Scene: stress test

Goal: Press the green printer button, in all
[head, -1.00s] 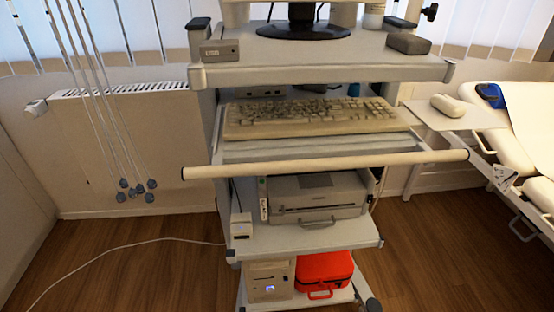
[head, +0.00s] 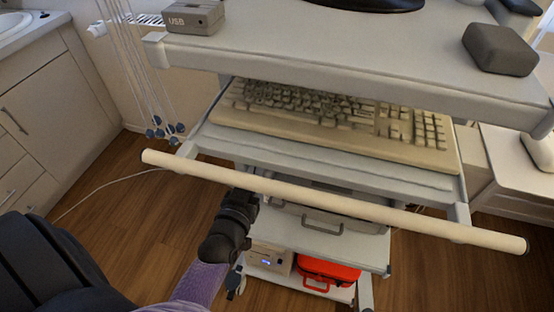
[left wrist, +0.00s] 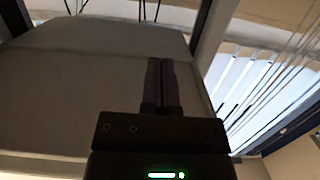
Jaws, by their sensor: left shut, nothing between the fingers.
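The printer (head: 345,232) stands on the cart's lower shelf. In the head view the keyboard tray and handle bar hide most of it, and only part of its front shows. I cannot see the green button in either current view. My left gripper (head: 243,196) is below the handle bar, near the printer's left side; its tips are hard to make out there. In the left wrist view my left gripper (left wrist: 160,82) has its fingers together and empty, in front of a large shaded grey surface. I cannot tell whether it touches anything. My right gripper is not in view.
The cream handle bar (head: 330,202) crosses above my left gripper. The keyboard (head: 340,120) rests on its pulled-out tray (head: 330,165). A red case (head: 328,272) and a beige box (head: 270,258) sit on the bottom shelf. Hanging cords (head: 165,130) are at the left.

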